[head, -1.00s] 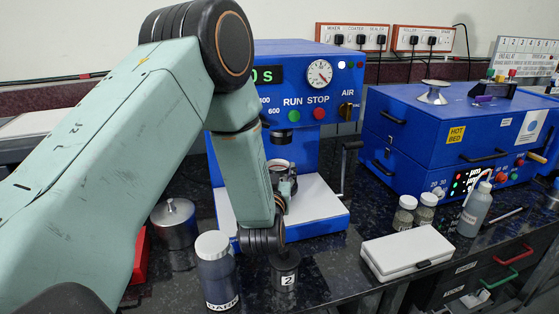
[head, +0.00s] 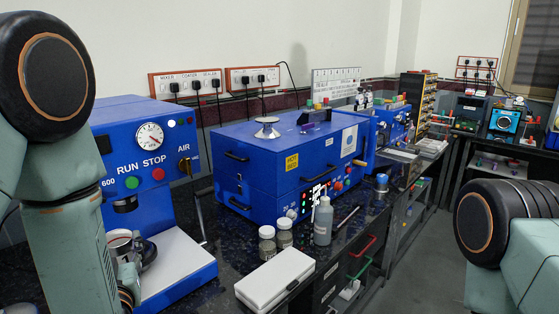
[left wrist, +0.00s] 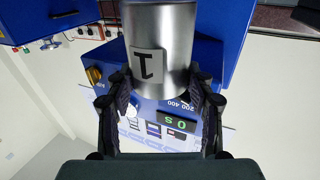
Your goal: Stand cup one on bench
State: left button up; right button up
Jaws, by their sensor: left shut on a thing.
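Cup one (left wrist: 172,45) is a shiny metal cylinder with a white label reading 1, which appears upside down in the left wrist view. My left gripper (left wrist: 160,88) is shut on it, with a dark finger on each side. In the head view my left gripper (head: 129,272) is low at the left, in front of the blue press, and partly hidden by my own arm. A metal cup shape shows beside it there, but its label cannot be read. My right gripper is out of view; only part of my right arm shows.
The blue press (head: 150,195) with its white base stands at the left. A white case (head: 275,280), two small jars (head: 276,241) and a wash bottle (head: 323,222) occupy the bench front. The blue hot oven (head: 270,165) stands behind them. Dark bench shows between press and case.

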pick_arm(q)
jog(key=shift+r+p, duration=0.3)
jog(key=shift+r, duration=0.4)
jog(key=shift+w+r, duration=0.1)
jog(key=shift+r, duration=0.2)
jog(key=shift+w+d+r+m+t+h+b, duration=0.1)
jog(key=shift+w+d+m+t+h+b, duration=0.15)
jog(key=shift+d+h, duration=0.3)
jog(key=shift+w+d+m+t+h+b, duration=0.2)
jog(key=shift+d+m+h+b, duration=0.15)
jog(key=shift+d, duration=0.35)
jog(key=s+d+f+m+h+b, duration=0.2)
jog(key=d+f, duration=0.4)
jog(key=f, duration=0.3)
jog(key=s+d+f+m+t+h+b, duration=0.1)
jog(key=d+f+h+b, duration=0.3)
jog(key=f, duration=0.5)
jog(key=shift+s+d+f+m, duration=0.2)
jog(key=shift+s+d+m, duration=0.4)
jog(key=shift+d, duration=0.3)
jog(key=shift+w, duration=0.1)
